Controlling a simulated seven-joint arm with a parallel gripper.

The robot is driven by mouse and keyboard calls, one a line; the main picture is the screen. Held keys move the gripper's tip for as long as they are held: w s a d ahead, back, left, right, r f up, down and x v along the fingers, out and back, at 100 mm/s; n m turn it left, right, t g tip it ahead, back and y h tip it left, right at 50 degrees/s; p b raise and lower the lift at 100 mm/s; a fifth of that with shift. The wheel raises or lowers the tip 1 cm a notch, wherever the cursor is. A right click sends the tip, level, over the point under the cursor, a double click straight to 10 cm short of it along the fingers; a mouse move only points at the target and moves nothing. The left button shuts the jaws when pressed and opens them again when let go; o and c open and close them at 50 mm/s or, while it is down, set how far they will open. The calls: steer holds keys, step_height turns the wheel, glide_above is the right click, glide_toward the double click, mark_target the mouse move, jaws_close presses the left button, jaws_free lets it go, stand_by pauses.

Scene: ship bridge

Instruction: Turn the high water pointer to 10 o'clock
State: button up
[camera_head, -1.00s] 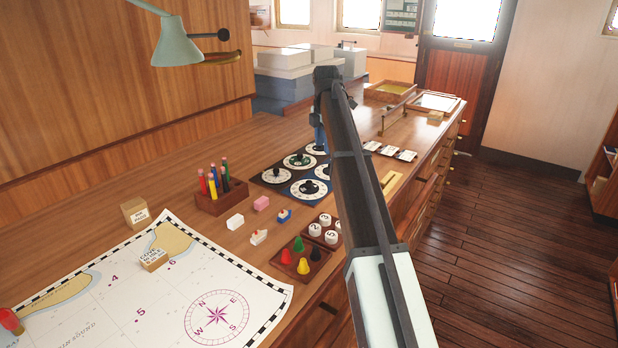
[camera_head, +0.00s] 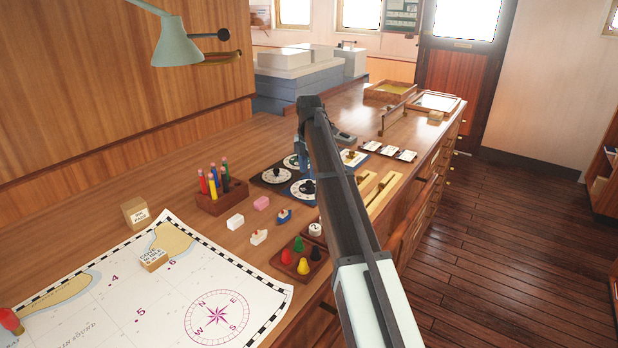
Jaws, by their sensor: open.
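Several round white dials with black pointer knobs sit on dark and blue boards on the chart desk, such as the left dial (camera_head: 279,175) and the front dial (camera_head: 307,190). Another dial (camera_head: 290,161) lies behind them, partly covered by my gripper. Their lettering is too small to read, so I cannot tell which holds the high water pointer. My gripper (camera_head: 303,162) points down over the back dials, open and empty. Its fingertips are small and partly hidden, and I cannot tell whether they touch a knob. My arm hides the board's right part.
A chart (camera_head: 160,290) covers the near left. Brass-coloured strips (camera_head: 385,190) and white cards (camera_head: 388,151) lie right of my arm.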

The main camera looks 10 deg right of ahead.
mark_target(309, 181)
steer(key=shift+f, duration=1.65)
jaws_close()
